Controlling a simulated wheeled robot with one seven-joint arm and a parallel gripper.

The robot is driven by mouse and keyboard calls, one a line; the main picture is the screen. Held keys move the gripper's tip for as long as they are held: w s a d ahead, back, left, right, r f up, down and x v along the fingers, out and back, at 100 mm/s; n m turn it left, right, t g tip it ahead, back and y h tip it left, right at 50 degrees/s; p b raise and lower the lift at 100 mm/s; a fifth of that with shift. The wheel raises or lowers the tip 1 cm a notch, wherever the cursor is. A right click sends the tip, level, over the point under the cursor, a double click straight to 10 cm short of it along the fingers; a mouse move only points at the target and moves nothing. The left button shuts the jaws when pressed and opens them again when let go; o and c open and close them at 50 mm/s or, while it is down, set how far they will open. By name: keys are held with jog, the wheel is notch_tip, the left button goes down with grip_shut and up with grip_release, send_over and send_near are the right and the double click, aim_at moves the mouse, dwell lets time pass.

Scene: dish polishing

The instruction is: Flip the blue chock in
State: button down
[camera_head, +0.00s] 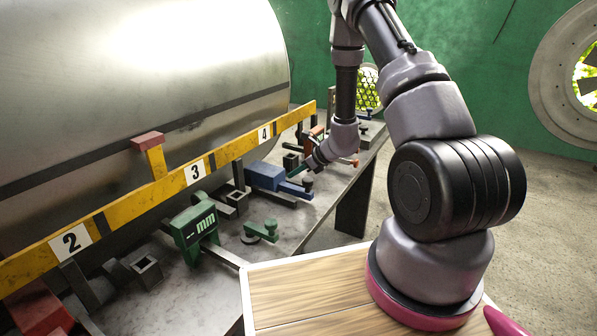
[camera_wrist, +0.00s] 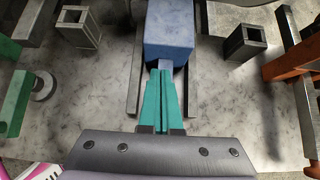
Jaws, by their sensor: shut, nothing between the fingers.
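The blue chock (camera_wrist: 170,30) is a block at the top middle of the wrist view, between two dark rails. A small paler blue piece juts from its near face. My gripper (camera_wrist: 163,74) has teal fingers pressed together, pointing at the chock. Their tips are at or just short of the small piece; I cannot tell whether they touch. In the head view the blue chock (camera_head: 266,175) sits on the grey bench beside the drum, below the yellow bar near the number 4. My wrist is just right of it; the fingertips are hard to make out there.
Square sockets stand on both sides of the rails (camera_wrist: 244,43). A green part (camera_wrist: 14,100) is at left and an orange-red part (camera_wrist: 290,68) at right. The yellow numbered bar (camera_head: 225,157) runs along the big metal drum (camera_head: 150,80). A green mm gauge (camera_head: 196,228) stands nearer.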

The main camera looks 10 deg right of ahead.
aim_at(267, 170)
jog(key=shift+x, duration=2.75)
jog(key=w+a, duration=0.6)
jog(key=shift+w+a+r, duration=0.1)
